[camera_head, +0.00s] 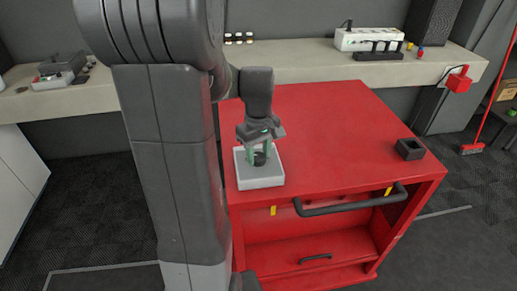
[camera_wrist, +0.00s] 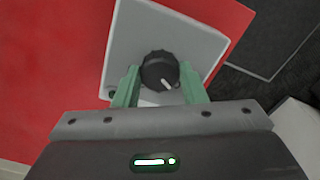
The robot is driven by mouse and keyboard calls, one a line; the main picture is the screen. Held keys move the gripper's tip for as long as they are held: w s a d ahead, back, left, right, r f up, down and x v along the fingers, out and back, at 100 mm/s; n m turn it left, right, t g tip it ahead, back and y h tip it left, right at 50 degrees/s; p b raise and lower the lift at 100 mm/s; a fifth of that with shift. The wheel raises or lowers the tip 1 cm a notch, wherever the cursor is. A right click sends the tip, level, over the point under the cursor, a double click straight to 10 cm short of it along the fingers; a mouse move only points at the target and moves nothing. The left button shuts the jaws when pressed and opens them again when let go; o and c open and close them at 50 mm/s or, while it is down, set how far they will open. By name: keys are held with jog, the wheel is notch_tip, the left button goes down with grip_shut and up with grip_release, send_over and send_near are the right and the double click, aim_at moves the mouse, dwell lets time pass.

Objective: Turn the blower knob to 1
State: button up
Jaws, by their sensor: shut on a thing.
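The blower knob (camera_wrist: 160,71) is a round black dial with a white pointer mark, set on a light grey box. In the wrist view the mark points toward the lower right. My gripper (camera_wrist: 158,84) has its two green fingers on either side of the knob, shut on it. In the head view the light grey box (camera_head: 259,178) sits at the near left corner of the red cart's top, and my gripper (camera_head: 260,154) comes down on the dark knob (camera_head: 260,159) from above. Any scale marks around the knob are not readable.
The red cart top (camera_head: 330,130) is mostly clear. A small black open box (camera_head: 409,149) lies at its right edge. A black handle (camera_head: 350,201) runs along the front. A grey bench (camera_head: 300,62) behind carries a white device (camera_head: 368,39). My arm hides part of the left side.

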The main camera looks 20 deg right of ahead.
aim_at(258, 156)
jog(key=m, duration=0.3)
jog(key=shift+m+p, duration=0.3)
jog(key=shift+m, duration=2.1)
jog(key=o, duration=1)
jog(key=shift+r, duration=0.1)
notch_tip(258, 156, up, 14)
jog(key=shift+f, duration=0.1)
